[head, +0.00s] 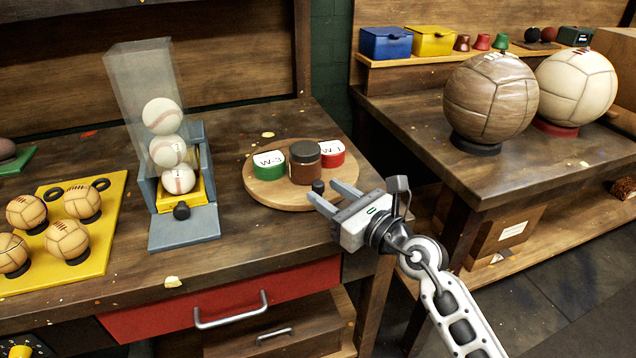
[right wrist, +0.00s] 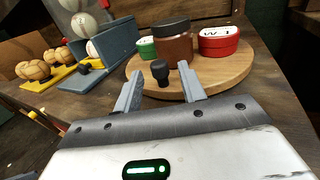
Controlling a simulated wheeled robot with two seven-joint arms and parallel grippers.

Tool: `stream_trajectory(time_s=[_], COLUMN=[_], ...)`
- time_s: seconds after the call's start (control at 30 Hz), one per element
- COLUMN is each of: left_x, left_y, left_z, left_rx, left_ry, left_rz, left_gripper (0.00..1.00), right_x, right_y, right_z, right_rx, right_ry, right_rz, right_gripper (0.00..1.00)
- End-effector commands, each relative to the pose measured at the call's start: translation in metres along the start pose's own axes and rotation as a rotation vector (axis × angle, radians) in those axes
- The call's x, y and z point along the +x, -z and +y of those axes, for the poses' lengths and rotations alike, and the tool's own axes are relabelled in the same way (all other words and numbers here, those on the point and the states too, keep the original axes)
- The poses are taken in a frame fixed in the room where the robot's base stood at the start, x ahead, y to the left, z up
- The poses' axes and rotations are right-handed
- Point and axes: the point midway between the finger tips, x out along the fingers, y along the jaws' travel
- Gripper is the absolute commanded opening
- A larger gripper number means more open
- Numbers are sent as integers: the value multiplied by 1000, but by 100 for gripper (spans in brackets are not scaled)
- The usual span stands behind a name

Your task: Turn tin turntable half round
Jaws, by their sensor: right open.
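The tin turntable (head: 282,200) is a round wooden disc on the left workbench. It carries a green tin (head: 268,166) marked W-3, a red tin (head: 331,153) marked W-1 and a brown jar with a dark lid (head: 304,163). A small black knob (head: 318,186) stands at its near edge. My right gripper (head: 333,192) is open with its fingers at the near right rim. In the right wrist view the knob (right wrist: 160,72) shows between the fingers (right wrist: 162,88), apart from both. The turntable (right wrist: 222,82) lies just beyond. My left gripper is out of view.
A clear ball dispenser (head: 150,95) with baseballs stands left of the turntable. A yellow tray (head: 95,250) holds several small leather balls. A red drawer (head: 225,305) with a handle is below. Two large balls sit on the right bench (head: 420,120).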

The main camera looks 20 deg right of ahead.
Motion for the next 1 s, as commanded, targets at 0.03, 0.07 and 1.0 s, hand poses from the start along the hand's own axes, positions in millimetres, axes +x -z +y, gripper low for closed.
stream_trajectory(time_s=[0.03,0.07,1.0], left_x=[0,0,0], left_y=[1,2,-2], left_z=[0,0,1], left_rx=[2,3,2], left_ry=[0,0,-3], left_rz=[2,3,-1], left_gripper=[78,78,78], right_x=[10,14,36], right_y=[-1,-1,2], right_z=[1,1,-2], right_rx=[1,1,-1], right_ry=[-2,-2,-3], right_rz=[-2,-2,0], right_gripper=[41,41,0])
